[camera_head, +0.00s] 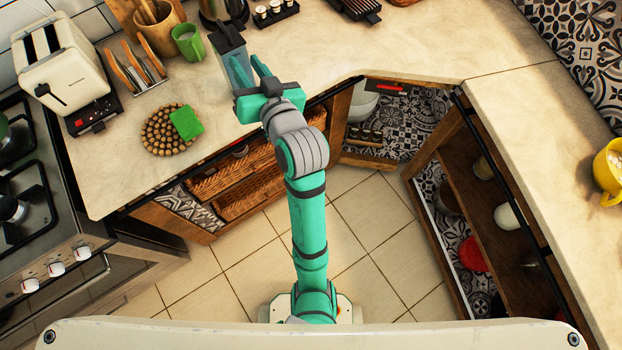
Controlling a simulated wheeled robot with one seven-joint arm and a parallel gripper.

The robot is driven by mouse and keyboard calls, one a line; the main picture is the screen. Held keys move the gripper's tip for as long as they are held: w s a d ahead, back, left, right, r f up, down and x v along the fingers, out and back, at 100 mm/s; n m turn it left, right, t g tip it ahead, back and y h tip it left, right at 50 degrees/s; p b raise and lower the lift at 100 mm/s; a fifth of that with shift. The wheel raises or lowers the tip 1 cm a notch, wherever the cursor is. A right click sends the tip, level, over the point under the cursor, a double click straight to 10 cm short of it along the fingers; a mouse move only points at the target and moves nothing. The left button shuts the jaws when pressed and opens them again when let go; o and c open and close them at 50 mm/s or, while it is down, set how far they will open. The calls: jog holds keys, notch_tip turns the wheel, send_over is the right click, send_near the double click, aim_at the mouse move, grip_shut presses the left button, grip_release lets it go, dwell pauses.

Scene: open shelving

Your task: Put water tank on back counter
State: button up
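A tall, clear bluish container with a dark top, which looks like the water tank (228,52), is at the back counter (335,48), left of the picture's middle. My gripper (252,73) is right at it, with one teal finger visible along its right side. The other finger is largely hidden by the tank. I cannot tell whether the fingers press on it, nor whether its base rests on the counter or hangs just above it.
A cream toaster (68,75), toast rack (137,70), green mug (188,42), utensil pot (158,30) and round brown trivet with a green sponge (187,122) stand left. A small jar rack (275,12) and dark ridged object (357,8) are behind. Counter right of my gripper is clear.

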jog(key=s+d+f+m+t+h, duration=0.1)
jog(key=s+d+f+m+h, duration=0.25)
jog(key=s+f, duration=0.45)
jog(key=s+d+f+m+t+h, duration=0.1)
jog(key=s+d+f+m+h, duration=0.2)
jog(key=s+f, duration=0.5)
jog(key=s+d+f+n, duration=0.2)
jog(key=s+d, duration=0.1)
jog(key=s, duration=0.6)
jog(key=s+d+f+n+h, duration=0.1)
jog(key=s+d, duration=0.3)
jog(key=s, duration=0.6)
jog(key=shift+s+f+n+g, duration=0.2)
jog(key=shift+f+n+g, duration=0.25)
jog(key=shift+n, duration=0.3)
